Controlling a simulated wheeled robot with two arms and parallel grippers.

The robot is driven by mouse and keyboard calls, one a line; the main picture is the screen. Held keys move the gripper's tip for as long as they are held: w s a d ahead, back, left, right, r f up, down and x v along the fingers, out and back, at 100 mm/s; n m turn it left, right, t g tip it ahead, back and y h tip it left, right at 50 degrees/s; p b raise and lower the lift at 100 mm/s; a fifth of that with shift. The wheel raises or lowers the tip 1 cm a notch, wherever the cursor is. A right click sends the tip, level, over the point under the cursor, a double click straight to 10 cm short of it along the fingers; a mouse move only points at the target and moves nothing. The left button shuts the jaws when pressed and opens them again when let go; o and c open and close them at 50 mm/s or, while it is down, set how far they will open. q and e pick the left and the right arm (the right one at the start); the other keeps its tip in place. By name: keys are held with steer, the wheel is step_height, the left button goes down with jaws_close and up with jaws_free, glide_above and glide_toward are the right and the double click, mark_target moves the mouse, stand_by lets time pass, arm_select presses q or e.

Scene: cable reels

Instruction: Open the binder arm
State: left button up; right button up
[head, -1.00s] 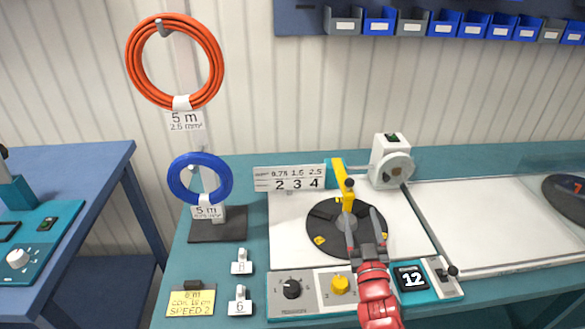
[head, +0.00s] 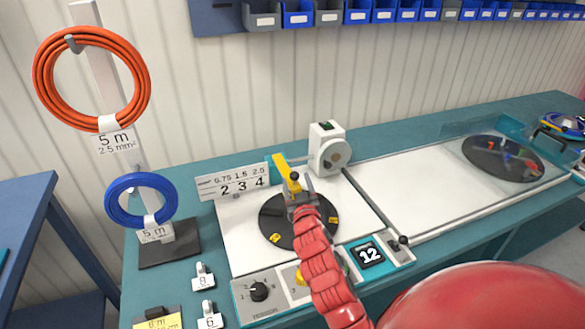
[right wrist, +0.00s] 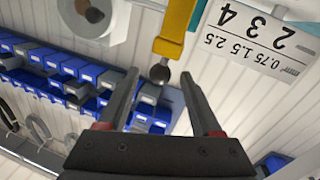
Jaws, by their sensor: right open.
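The yellow binder arm (head: 284,168) extends over the black round plate (head: 268,222), with a dark ball knob (head: 294,176) at its end. My right gripper (head: 297,189) is just in front of the knob; its fingers are small and partly hidden by the arm in the head view. In the right wrist view the open fingers (right wrist: 159,78) point toward the knob (right wrist: 160,74), which appears between their tips, and the yellow arm (right wrist: 177,28) runs up from it. I cannot tell whether either finger touches the knob. My left gripper is not in view.
A white motor-like unit (head: 326,150) stands right behind the arm. A number plate (head: 232,182) stands to its left. Orange (head: 40,75) and blue (head: 112,203) cable coils hang at left.

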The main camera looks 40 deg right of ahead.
mark_target(286, 174)
steer(key=p+x, duration=0.1)
steer(key=x, duration=0.4)
steer(key=shift+w+r, duration=0.1)
steer(key=shift+w+d, duration=0.2)
steer(key=shift+w, duration=0.25)
steer(key=shift+c, duration=0.3)
jaws_close()
stand_by(0.8)
